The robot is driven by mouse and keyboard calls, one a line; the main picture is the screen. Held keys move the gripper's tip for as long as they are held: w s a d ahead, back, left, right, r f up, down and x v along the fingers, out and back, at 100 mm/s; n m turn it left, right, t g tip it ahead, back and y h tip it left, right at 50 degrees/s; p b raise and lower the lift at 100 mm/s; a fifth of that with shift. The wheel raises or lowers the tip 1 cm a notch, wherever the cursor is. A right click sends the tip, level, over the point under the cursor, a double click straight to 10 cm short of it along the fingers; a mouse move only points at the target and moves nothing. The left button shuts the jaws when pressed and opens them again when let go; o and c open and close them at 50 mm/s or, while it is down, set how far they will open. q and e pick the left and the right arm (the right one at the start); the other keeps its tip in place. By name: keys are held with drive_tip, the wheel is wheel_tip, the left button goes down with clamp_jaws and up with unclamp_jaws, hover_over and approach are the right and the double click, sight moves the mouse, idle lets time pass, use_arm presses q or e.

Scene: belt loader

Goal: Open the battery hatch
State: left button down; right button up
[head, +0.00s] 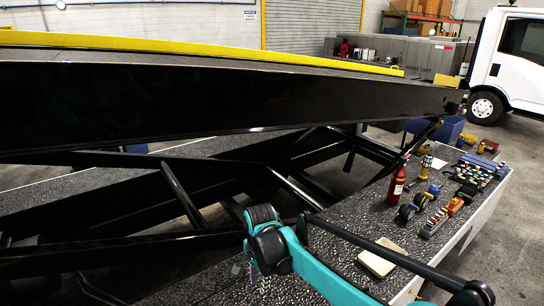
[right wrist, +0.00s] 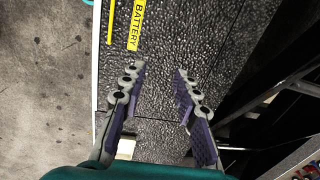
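A yellow label reading BATTERY (right wrist: 137,25) lies on the dark, textured deck in the right wrist view. The textured panel beside it (right wrist: 168,40) appears to be the battery hatch and lies flat; its full outline is not clear. My right gripper (right wrist: 160,70) is open and empty, its two purple-padded fingers apart over the textured surface, just below the label in the picture. I cannot tell whether it touches the panel. In the head view my teal right arm reaches in at the bottom, and its fingers are not clearly visible. My left gripper is not in view.
The long black conveyor boom (head: 220,100) with a yellow rail (head: 200,48) crosses above the deck. A white truck (head: 508,65) stands behind.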

drive_tip(key=s+d+f+n+t+b, duration=0.1)
drive_tip(key=s+d+n+b, duration=0.1)
drive_tip(key=s+d+b, duration=0.2)
drive_tip(key=s+d+f+n+t+b, duration=0.2)
drive_tip(key=s+d+b, duration=0.3)
drive_tip(key=d, duration=0.5)
drive_tip(key=shift+d+f+n, duration=0.2)
drive_tip(key=shift+f+n, duration=0.1)
drive_tip(key=shift+n, duration=0.2)
drive_tip(key=s+d+f+n+t+b, duration=0.1)
drive_tip(key=s+d+f+b, duration=0.1)
drive_tip(key=s+f, duration=0.1)
drive_tip(key=s+d+f+n+t+b, duration=0.1)
drive_tip(key=s+d+f+n+b, duration=0.1)
drive_tip(key=s+d+f, duration=0.1)
drive_tip(key=s+d+f+n+t+b, duration=0.1)
drive_tip(key=s+d+f+n+b, duration=0.1)
drive_tip(key=s+d+f+b, duration=0.1)
drive_tip(key=shift+s+f, duration=0.2)
drive_tip(key=shift+f, duration=0.05)
drive_tip(key=shift+c, duration=1.3)
drive_tip(key=shift+s+d, duration=0.1)
drive_tip(key=shift+d, duration=0.05)
clamp_jaws()
